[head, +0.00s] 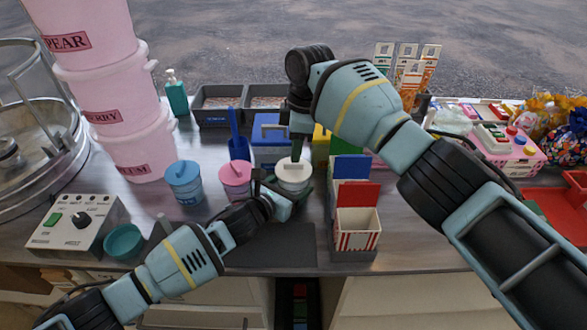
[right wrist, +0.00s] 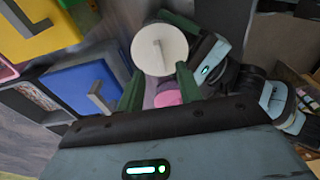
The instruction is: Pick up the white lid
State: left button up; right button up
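The white lid (head: 294,170), round with a raised bar handle, sits on a tub in the middle of the counter. In the right wrist view the lid (right wrist: 159,50) shows just beyond my fingertips. My right gripper (head: 297,150) comes down from above, close over the lid. In the right wrist view its green fingers (right wrist: 160,82) are apart with nothing gripped between them. My left gripper (head: 281,192) is low at the front of the white-lidded tub, its fingers on both sides of the tub's body. The fingers hide much of the tub.
A pink-lidded tub (head: 236,175) and a blue-lidded tub (head: 183,175) stand to the left. A blue box (head: 270,132) is behind. Card boxes in a rack (head: 355,255) stand close on the right. A dark mat (head: 275,247) lies clear in front. Stacked pink buckets (head: 120,110) stand at left.

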aim_at(294, 168)
jog(key=shift+a+f, duration=0.15)
jog(key=shift+f, duration=0.95)
jog(key=shift+a+f, duration=0.1)
jog(key=shift+f, duration=0.95)
jog(key=shift+c, duration=0.2)
grip_shut()
